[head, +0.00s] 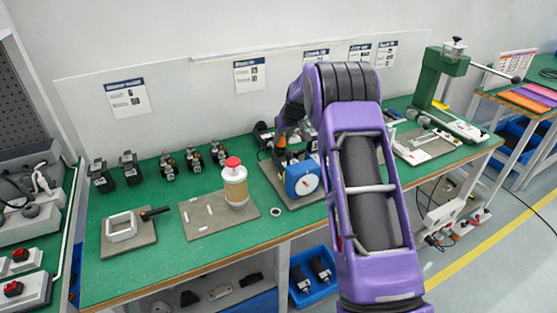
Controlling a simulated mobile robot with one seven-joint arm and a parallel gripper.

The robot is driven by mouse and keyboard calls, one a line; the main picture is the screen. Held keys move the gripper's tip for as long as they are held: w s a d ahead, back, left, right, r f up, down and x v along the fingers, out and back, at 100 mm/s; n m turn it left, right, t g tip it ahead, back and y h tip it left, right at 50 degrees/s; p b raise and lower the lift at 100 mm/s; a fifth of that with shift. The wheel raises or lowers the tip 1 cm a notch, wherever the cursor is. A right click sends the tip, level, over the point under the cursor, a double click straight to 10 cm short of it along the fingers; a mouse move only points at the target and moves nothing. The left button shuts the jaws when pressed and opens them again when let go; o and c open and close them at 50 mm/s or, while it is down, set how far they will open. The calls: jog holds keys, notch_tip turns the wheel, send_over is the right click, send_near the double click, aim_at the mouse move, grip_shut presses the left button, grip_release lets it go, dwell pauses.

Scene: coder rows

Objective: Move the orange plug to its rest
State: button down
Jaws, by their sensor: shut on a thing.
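My purple arm reaches up from the lower right and bends over the green bench, with its wrist pointing down at the back middle. My gripper (287,130) is small and partly hidden at the end of the wrist, above a grey base plate with a blue dial gauge. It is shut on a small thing. A small orange piece (281,143), seemingly the orange plug, shows just below the fingers among dark parts. I cannot make out whether it touches the fixture below. The plug's rest cannot be told apart at this size.
The blue gauge (302,179) stands close below my gripper. Left of it are a red-capped bottle (235,183) on a grey plate, a white frame (122,226) and several black devices along the back. A green press (440,78) stands right.

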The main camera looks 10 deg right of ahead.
jog(key=shift+r+p, duration=1.05)
jog(key=shift+r, duration=1.2)
jog(key=shift+r+p, duration=0.75)
jog(key=shift+r, duration=0.65)
jog(key=s+a+b, duration=0.3)
jog(key=s+b, duration=0.2)
jog(key=s, duration=0.5)
jog(key=s+a+b, duration=0.2)
jog(key=s+b, duration=0.3)
jog(key=s, duration=0.6)
jog(key=shift+a+b, duration=0.4)
jog(key=shift+f, duration=0.1)
jog(key=shift+f, duration=5.6)
jog(key=shift+f, duration=0.1)
